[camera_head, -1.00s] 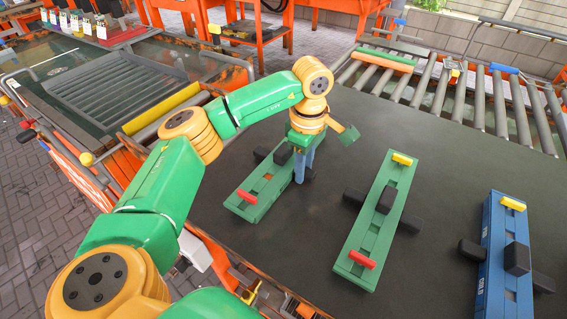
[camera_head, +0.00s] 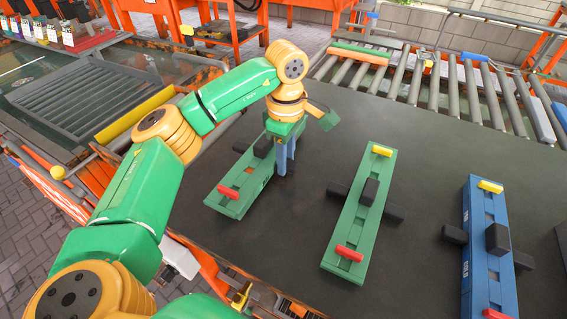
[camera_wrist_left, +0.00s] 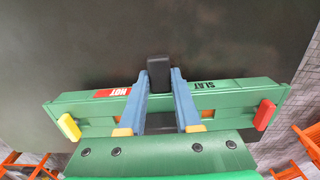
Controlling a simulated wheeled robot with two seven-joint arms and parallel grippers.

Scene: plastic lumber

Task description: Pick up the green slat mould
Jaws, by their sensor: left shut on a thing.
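The green slat mould (camera_head: 239,203) is the left one of two green moulds on the dark table, in the head view. My left gripper (camera_head: 284,170) points down at its far part and hides some of it. In the left wrist view the same mould (camera_wrist_left: 238,88) bears the labels SLAT and HOT, with a yellow and a red handle at its ends. There my left gripper (camera_wrist_left: 162,76) is shut on the mould, its blue fingers on either side of the black block (camera_wrist_left: 159,71). I cannot tell whether the mould is clear of the table. My right gripper is not in view.
A second green mould (camera_head: 356,222) lies in the middle of the dark table (camera_head: 420,160), and a blue mould (camera_head: 480,262) lies to its right. A roller conveyor (camera_head: 440,85) runs along the back. Bare table lies between the moulds.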

